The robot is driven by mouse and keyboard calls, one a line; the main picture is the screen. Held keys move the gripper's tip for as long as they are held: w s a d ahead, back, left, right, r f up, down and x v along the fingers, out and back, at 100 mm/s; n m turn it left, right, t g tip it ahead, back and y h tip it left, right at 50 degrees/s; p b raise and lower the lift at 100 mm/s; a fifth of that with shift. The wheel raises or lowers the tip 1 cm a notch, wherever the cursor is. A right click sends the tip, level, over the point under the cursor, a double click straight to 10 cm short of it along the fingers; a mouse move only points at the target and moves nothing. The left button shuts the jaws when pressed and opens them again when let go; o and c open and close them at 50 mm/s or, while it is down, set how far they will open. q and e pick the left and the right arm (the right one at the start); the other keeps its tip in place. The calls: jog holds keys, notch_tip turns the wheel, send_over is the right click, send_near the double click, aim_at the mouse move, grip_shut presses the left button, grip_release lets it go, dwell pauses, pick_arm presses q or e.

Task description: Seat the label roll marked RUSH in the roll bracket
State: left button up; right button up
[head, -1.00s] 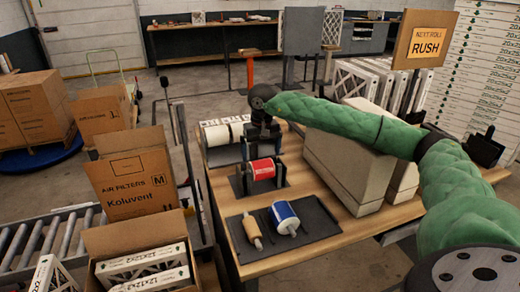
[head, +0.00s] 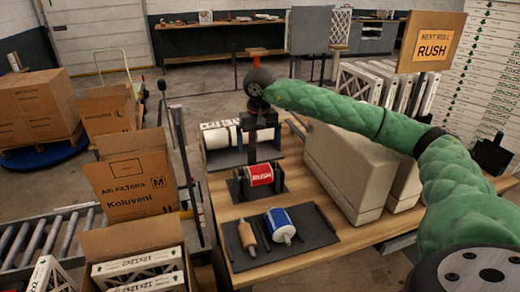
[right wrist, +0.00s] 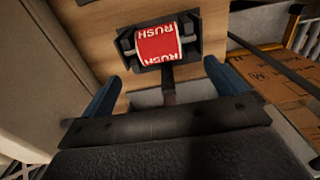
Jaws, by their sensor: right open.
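The red label roll (head: 259,174) with white RUSH lettering lies level in the dark roll bracket (head: 280,183) on the wooden table. In the right wrist view the roll (right wrist: 158,45) sits between the bracket's two side arms (right wrist: 188,25), its spindle ends at them. My right gripper (head: 258,137) is above and behind the roll, apart from it. In the right wrist view its two blue fingers (right wrist: 160,88) are spread wide with nothing held between them. My left gripper is not in view.
A dark tray (head: 318,234) in front holds a blue-and-white roll (head: 280,225) and a tan roll (head: 246,235). A white roll unit (head: 222,135) stands behind the bracket. Large beige blocks (head: 350,165) stand to the right. A sign (head: 432,45) reads NEXT ROLL RUSH.

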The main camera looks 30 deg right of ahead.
pick_arm(q)
jog(key=shift+w+d+r, duration=0.15)
jog(key=shift+d+r, duration=0.2)
jog(key=shift+d, duration=0.05)
pick_arm(e)
jog(key=shift+w+r, duration=0.15)
jog(key=shift+r, duration=0.4)
jog(key=shift+w+r, duration=0.15)
jog(key=shift+r, duration=0.35)
